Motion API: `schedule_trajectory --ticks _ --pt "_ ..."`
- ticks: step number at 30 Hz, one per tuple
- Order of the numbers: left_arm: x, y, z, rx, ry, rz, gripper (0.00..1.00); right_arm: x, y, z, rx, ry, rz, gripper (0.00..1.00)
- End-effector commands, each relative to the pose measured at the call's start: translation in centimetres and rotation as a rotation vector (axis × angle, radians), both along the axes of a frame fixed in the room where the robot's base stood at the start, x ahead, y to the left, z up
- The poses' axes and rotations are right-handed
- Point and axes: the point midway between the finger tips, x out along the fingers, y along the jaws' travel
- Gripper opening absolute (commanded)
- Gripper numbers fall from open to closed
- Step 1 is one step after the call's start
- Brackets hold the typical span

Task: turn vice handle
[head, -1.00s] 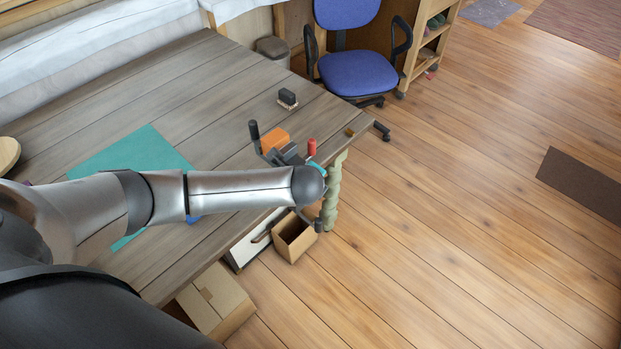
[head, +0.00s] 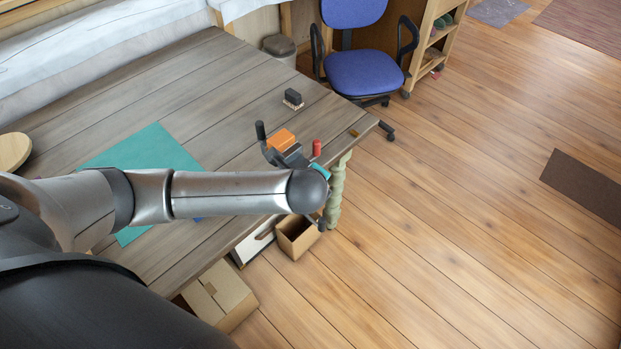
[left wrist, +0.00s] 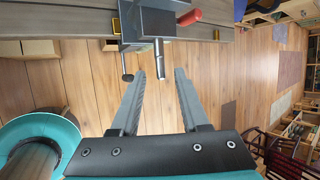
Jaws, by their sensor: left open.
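The vice (head: 292,157) is a dark grey metal body at the table's right edge, with an orange block (head: 281,139) on it. A red grip (head: 317,147) stands at its right and a black upright knob (head: 261,131) at its left. In the left wrist view the vice (left wrist: 150,24) is at the top, with a grey bar (left wrist: 159,54) pointing towards me and the red grip (left wrist: 189,17) to its right. My right gripper is out of view.
The table (head: 210,75) holds a teal mat (head: 150,150) and a small dark brush-like block (head: 293,98). An open cardboard box (head: 297,236) stands on the floor below the vice. A blue chair (head: 362,72) is beyond the table. The floor to the right is mostly clear.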

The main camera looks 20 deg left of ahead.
Motion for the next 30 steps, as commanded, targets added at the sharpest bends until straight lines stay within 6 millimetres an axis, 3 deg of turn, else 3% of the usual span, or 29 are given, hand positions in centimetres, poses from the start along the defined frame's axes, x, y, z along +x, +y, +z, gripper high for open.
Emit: schedule_trajectory --ticks 6,13,20,30 --pt "-2.5 -0.8 3.3 -0.001 0.000 -0.002 0.45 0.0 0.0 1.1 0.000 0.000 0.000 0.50" --pt "-4.3 -1.4 5.6 0.000 0.000 -0.001 0.45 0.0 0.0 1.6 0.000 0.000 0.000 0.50" --pt "-4.9 -1.5 6.3 0.001 0.000 -0.001 0.45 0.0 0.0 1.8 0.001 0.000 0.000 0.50" --pt "-4.8 -1.6 5.8 -0.011 0.002 0.010 0.45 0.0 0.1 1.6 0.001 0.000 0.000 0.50"
